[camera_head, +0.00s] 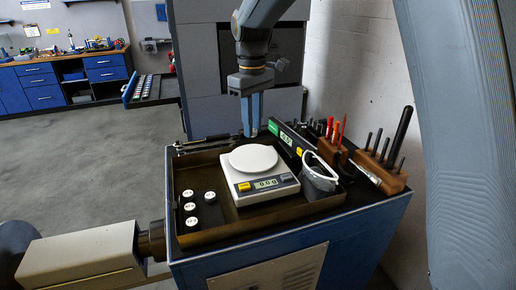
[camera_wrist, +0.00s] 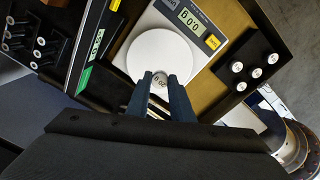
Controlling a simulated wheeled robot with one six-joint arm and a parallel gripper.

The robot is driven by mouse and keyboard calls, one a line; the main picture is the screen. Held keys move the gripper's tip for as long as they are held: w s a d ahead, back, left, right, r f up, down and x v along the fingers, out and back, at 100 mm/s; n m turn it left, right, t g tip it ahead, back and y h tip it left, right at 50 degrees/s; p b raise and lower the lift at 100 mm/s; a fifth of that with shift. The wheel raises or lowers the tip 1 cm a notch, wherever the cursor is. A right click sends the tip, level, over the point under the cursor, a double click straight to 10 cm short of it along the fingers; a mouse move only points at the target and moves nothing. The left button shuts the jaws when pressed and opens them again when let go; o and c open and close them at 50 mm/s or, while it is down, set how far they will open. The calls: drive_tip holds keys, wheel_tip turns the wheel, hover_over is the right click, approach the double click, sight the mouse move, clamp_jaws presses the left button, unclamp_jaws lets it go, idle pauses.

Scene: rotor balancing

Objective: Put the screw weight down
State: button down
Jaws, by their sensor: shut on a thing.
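My gripper (camera_head: 251,132) hangs pointing down just behind the scale, its blue fingers above the back edge of the tray. In the wrist view the fingertips (camera_wrist: 159,84) are shut on a small screw weight (camera_wrist: 159,80) with a pale, marked top. In that view it overlaps the near edge of the round white pan; its height is hard to judge. The weight is barely visible in the head view. The scale (camera_head: 262,188) has an empty-looking white pan (camera_head: 254,159) and its display reads about zero. Several black weights with white tops (camera_head: 190,207) stand in the tray's left part.
The brown tray (camera_head: 255,216) lies on a cart (camera_head: 185,255). A green-fronted device (camera_head: 284,134) and a grey holder with white-rimmed glasses (camera_head: 320,178) stand right of the scale. Wooden tool racks (camera_head: 388,178) line the right edge.

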drive_tip(key=shift+d+f+p, duration=0.1)
drive_tip(key=shift+f+p, duration=0.8)
drive_tip(key=shift+f, duration=2.4)
drive_tip(key=shift+f, duration=0.15)
drive_tip(key=c, duration=1.6)
unclamp_jaws()
drive_tip(key=shift+o, duration=0.2)
wheel_tip(320, 180, up, 12)
drive_tip(key=b, duration=0.3)
drive_tip(key=shift+b, duration=0.4)
